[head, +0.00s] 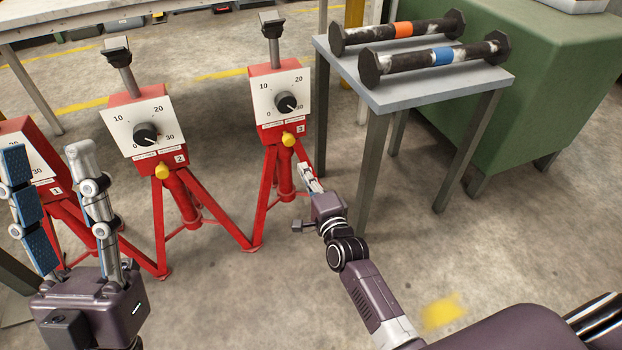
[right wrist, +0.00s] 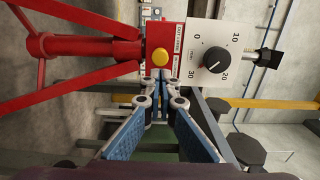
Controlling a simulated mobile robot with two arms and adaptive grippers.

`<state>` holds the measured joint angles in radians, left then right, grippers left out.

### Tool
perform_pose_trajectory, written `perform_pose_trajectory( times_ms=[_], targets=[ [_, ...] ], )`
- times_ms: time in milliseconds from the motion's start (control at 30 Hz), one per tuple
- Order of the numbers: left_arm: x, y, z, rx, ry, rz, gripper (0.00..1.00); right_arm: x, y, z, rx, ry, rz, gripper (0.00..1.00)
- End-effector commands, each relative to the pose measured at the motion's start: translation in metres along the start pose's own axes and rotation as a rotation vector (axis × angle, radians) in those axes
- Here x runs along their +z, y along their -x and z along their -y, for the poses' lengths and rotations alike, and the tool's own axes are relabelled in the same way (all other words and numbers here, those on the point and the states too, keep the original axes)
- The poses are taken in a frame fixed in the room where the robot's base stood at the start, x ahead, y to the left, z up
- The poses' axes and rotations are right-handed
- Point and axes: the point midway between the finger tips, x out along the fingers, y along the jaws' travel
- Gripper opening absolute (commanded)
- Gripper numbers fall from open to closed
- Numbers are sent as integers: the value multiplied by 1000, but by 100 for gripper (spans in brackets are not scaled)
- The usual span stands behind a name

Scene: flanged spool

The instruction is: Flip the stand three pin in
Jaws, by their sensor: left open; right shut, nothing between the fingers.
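Stand three (head: 280,95) is a red tripod stand with a white dial face, a black knob and a "3" label. Its yellow pin (head: 288,139) sits on the red body below the dial; it also shows in the right wrist view (right wrist: 160,57). My right gripper (head: 306,172) is shut and empty, just below and right of the pin. In the right wrist view its fingertips (right wrist: 160,88) meet just below the yellow pin in the picture; whether they touch it I cannot tell. My left gripper (head: 48,158) is open and empty, in front of stand one (head: 30,150).
Stand two (head: 145,120) with its yellow pin (head: 162,171) stands left of stand three. A grey table (head: 440,88) at the right holds two dumbbell-like spools, one with an orange band (head: 402,29), one with a blue band (head: 442,56). A green cabinet (head: 540,80) stands behind it.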

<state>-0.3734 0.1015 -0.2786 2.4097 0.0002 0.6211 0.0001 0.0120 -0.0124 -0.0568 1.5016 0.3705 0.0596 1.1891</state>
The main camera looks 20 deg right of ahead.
Motion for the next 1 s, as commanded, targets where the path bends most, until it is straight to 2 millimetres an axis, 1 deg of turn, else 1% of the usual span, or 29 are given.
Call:
perform_pose_trajectory(
  times_ms=[100, 200, 300, 400, 600, 1000],
  targets=[
    [24, -2, 2, -3, -6, 116, 42, 0, 14, 2, 1, 1, 0, 0],
    [42, 0, 4, -5, -10, 197, 42, 0, 25, 1, 2, 1, 0, 0],
    [56, 3, 5, -7, -14, 261, 42, 0, 32, 1, 1, 0, 0, 0],
    [66, 5, 6, -9, -16, 304, 42, 0, 37, 1, 0, 0, 0, 0],
    [72, 8, 7, -10, -17, 333, 42, 0, 40, 0, 0, 0, 0, 0],
    [72, 8, 7, -9, -17, 331, 42, 0, 40, 0, 0, 0, 0, 0]
  ],
)
